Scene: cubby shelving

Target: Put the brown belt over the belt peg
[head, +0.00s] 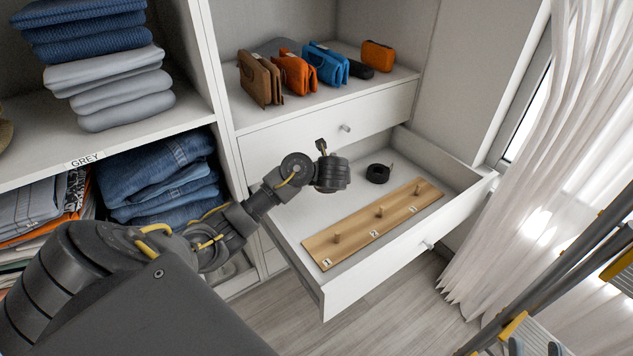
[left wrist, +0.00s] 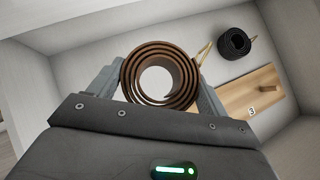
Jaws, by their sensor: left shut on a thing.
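The brown belt (left wrist: 188,80) is a rolled coil between the two fingers of my left gripper (left wrist: 157,86) in the left wrist view. I cannot make the belt out in the head view, where the end of my left arm is over the open drawer. A wooden board (head: 358,232) with three upright pegs lies in the drawer, with numbers beside the pegs. Its peg by number 3 (left wrist: 252,84) shows bare in the left wrist view. The pegs by 1 (head: 337,237) and 2 (head: 380,211) are bare too.
A black coiled belt (head: 378,173) lies in the drawer behind the board. The drawer's front wall (head: 400,258) and sides surround the board. Several bags stand on the shelf above (head: 380,88). A white curtain (head: 530,180) hangs at right.

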